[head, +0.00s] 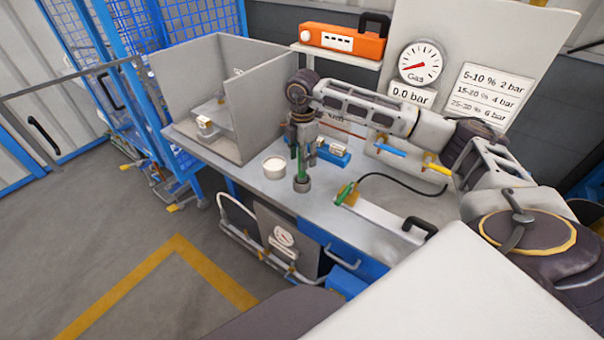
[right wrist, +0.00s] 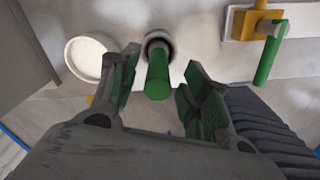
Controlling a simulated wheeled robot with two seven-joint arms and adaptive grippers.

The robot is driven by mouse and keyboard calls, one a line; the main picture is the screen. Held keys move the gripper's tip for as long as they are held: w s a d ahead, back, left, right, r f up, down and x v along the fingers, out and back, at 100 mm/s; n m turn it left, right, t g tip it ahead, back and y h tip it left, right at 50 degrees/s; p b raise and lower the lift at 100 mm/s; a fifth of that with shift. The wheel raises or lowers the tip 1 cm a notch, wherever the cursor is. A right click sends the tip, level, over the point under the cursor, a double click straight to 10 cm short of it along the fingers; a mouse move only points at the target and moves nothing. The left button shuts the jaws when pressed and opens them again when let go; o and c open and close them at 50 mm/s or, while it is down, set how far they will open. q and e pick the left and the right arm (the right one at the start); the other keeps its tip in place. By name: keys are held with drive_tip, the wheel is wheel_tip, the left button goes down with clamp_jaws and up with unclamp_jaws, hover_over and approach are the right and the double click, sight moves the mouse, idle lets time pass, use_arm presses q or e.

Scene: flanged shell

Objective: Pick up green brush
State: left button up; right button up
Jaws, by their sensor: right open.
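The green brush (head: 301,168) stands upright in a small dark round holder (head: 302,185) near the front edge of the workbench. In the right wrist view its green handle (right wrist: 157,78) points up toward the camera, out of the round holder (right wrist: 157,42). My right gripper (head: 301,148) hangs over the brush, pointing down. In the right wrist view the right gripper (right wrist: 160,72) is open, with one finger on each side of the handle and gaps visible between. The brush's lower end is hidden inside the holder. My left gripper is not in view.
A white round tub (head: 274,167) stands close left of the holder. A yellow valve with a green lever (head: 346,194) and a black hose lie to the right. A grey partition box (head: 255,115) stands at left. A blue-based device (head: 333,153) sits behind the gripper.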

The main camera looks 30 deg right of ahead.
sight(301, 177)
drive_tip(key=shift+f, duration=0.5)
wheel_tip(301, 177, down, 4)
drive_tip(key=shift+w+r+p, duration=0.1)
drive_tip(key=shift+r+p, duration=0.15)
drive_tip(key=shift+p, duration=0.15)
drive_tip(key=shift+f, duration=0.35)
drive_tip(key=c, duration=0.9)
clamp_jaws()
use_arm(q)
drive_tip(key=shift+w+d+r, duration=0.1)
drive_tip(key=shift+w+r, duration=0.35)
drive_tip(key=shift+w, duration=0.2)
use_arm(e)
drive_tip(key=shift+r, duration=0.2)
